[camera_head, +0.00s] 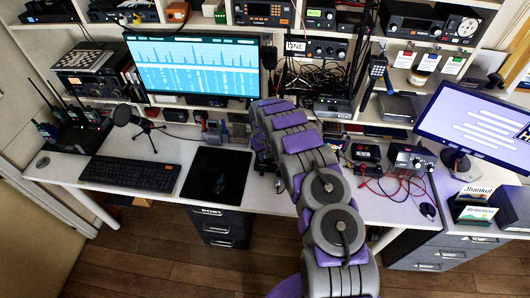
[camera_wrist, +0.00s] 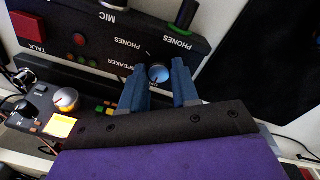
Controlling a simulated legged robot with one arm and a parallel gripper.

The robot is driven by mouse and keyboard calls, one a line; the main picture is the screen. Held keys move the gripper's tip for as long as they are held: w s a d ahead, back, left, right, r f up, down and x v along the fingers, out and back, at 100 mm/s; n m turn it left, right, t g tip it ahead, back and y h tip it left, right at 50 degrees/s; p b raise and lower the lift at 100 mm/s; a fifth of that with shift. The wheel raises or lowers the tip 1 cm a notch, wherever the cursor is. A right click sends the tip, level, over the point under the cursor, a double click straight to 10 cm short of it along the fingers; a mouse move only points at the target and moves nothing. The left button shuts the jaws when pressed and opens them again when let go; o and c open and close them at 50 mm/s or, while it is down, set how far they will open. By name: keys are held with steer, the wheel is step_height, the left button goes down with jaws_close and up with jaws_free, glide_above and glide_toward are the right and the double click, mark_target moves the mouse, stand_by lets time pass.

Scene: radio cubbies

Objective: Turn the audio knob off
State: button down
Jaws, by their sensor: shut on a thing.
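The audio knob (camera_wrist: 159,73) is a small round blue-grey knob on a black panel (camera_wrist: 112,45) in the wrist view. The panel's labels appear upside down and include "SPEAKER", "PHONES", "MIC" and "TALK". My gripper (camera_wrist: 159,80) has its two blue fingers on either side of the knob, closed on it. The small marking by the knob is too small to read surely. In the head view my arm hides the knob, and I cannot make out the fingertips clearly.
A red button (camera_wrist: 27,28) and a plug (camera_wrist: 186,14) in a green-ringed socket share the panel. Another knob (camera_wrist: 66,99) is at the left. In the head view, a monitor (camera_head: 195,65), keyboard (camera_head: 130,174) and black mat (camera_head: 216,174) lie left of my arm.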

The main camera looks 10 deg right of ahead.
steer(key=shift+s+f+n, duration=0.1)
steer(key=shift+s+n, duration=0.05)
steer(key=shift+n, duration=0.35)
steer(key=c, duration=0.8)
jaws_free()
steer(key=shift+c, duration=0.2)
steer(key=shift+r, duration=0.25)
step_height(320, 180, up, 17)
steer(key=a+p, duration=0.1)
steer(key=p, duration=0.1)
